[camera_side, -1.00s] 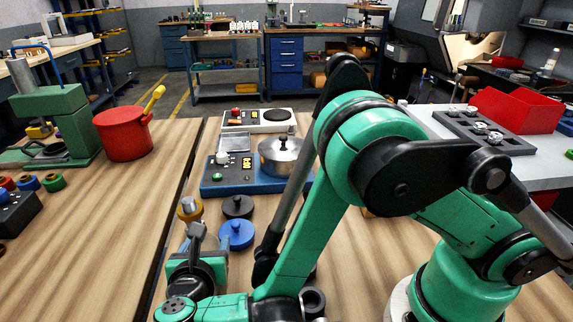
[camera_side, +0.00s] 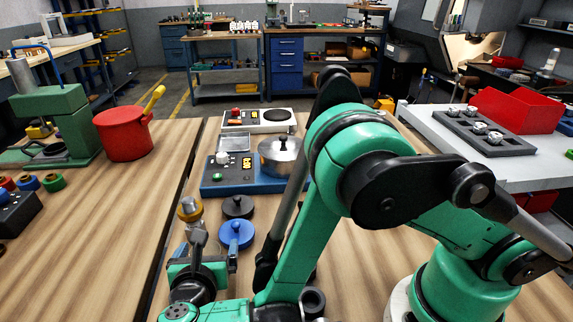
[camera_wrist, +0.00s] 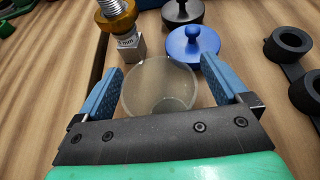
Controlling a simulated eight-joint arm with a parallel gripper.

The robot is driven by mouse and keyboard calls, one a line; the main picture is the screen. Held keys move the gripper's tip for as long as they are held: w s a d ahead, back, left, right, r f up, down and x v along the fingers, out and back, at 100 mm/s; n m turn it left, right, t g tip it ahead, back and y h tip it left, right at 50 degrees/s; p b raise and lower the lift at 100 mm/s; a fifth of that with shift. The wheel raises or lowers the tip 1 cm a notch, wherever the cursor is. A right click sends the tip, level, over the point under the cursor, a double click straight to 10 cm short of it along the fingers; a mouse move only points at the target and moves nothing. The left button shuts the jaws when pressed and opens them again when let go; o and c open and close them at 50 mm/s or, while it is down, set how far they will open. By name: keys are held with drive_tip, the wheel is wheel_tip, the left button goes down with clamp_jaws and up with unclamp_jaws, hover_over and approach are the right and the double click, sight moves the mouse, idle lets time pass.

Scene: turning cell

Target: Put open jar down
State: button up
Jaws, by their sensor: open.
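An open, clear jar (camera_wrist: 160,88) stands upright on the wooden bench in the wrist view, with no lid on it. My gripper (camera_wrist: 158,74) is open, with one blue finger on each side of the jar. A gap shows beside the right finger; whether the left one touches the glass I cannot tell. A blue knobbed lid (camera_wrist: 195,44) lies just beyond the jar to the right; it also shows in the side view (camera_side: 236,234). In the side view I cannot make out the jar near my gripper.
A dark knobbed lid (camera_side: 238,207) and a gold-ringed metal piece (camera_side: 190,208) stand close beyond the jar. Black ring-shaped parts (camera_wrist: 290,42) lie to the right. Further back is a blue scale (camera_side: 215,187) with a metal pot (camera_side: 281,156). Bare bench lies to the left.

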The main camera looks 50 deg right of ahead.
drive_tip(key=v, duration=1.2)
drive_tip(key=w+d+r+m+g+y, duration=0.2)
drive_tip(key=d+m, duration=0.3)
drive_tip(key=w+d+r+m+g+y, duration=0.2)
drive_tip(key=d+m, duration=0.2)
drive_tip(key=d, duration=0.2)
drive_tip(key=s+d+r+m+y, duration=0.1)
drive_tip(key=d+m+y, duration=0.1)
drive_tip(key=d+m, duration=0.3)
drive_tip(key=s+d+r+m+t+y, duration=0.1)
drive_tip(key=s+d+m+y, duration=0.1)
drive_tip(key=m, duration=1.1)
drive_tip(key=d+y, duration=0.1)
drive_tip(key=d, duration=0.1)
drive_tip(key=shift+s+d+t+y, duration=0.25)
drive_tip(key=shift+d+t+y, duration=0.05)
drive_tip(key=shift+d, duration=0.1)
